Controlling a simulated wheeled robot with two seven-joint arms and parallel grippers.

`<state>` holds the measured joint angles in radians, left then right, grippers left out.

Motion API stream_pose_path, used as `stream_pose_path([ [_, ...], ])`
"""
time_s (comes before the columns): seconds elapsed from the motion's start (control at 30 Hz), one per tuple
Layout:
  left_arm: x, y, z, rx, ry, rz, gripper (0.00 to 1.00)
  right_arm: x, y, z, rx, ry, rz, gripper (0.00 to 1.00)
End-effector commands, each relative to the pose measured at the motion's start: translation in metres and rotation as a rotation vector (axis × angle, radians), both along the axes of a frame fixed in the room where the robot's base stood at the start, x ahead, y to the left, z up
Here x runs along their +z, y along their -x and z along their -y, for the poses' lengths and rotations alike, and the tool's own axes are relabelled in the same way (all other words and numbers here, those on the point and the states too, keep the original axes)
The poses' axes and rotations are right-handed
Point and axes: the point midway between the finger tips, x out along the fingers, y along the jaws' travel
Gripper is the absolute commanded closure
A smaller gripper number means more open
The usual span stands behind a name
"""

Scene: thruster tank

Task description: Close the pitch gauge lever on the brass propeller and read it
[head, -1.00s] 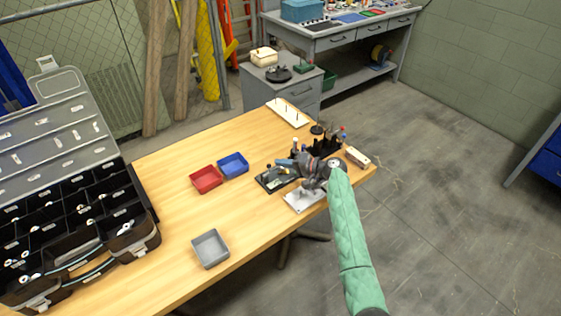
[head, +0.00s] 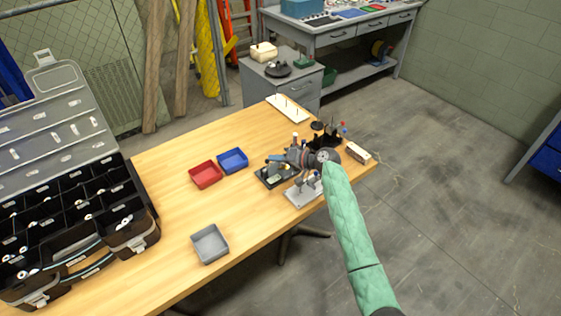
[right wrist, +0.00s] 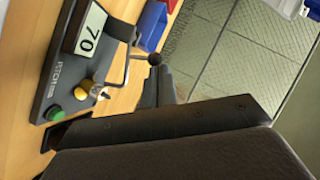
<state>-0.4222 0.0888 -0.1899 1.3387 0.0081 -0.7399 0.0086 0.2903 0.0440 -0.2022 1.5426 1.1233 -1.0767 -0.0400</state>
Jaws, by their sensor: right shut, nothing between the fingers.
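The pitch gauge (head: 268,183) is a dark base on the wooden table, partly hidden under my right gripper (head: 276,159). In the right wrist view the gauge (right wrist: 62,72) shows tilted, with a white display (right wrist: 88,30) reading 70 and a green button (right wrist: 54,113). A small brass propeller (right wrist: 90,88) sits on it. A thin bent lever ends in a black ball knob (right wrist: 154,59). My right gripper's dark fingers (right wrist: 160,88) are shut and empty, close by the knob; I cannot tell whether they touch it. My left gripper is not in view.
A red bin (head: 206,175), a blue bin (head: 233,160) and a grey bin (head: 209,243) stand left of the gauge. A silver plate fixture (head: 303,195) and a dark tool rack (head: 326,139) are close around my right gripper. A large open organiser case (head: 75,205) fills the left.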

Motion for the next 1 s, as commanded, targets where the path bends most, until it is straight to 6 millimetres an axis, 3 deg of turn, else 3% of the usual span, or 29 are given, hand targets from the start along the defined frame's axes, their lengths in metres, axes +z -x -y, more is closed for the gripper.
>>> stream_pose_path([
  [0.63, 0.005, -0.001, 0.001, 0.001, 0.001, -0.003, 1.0, 0.005, 0.004, -0.006, 0.001, 0.073, 0.054, 1.0],
  [1.0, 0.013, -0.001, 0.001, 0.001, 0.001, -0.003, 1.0, 0.019, 0.004, -0.005, 0.001, 0.073, 0.054, 1.0],
])
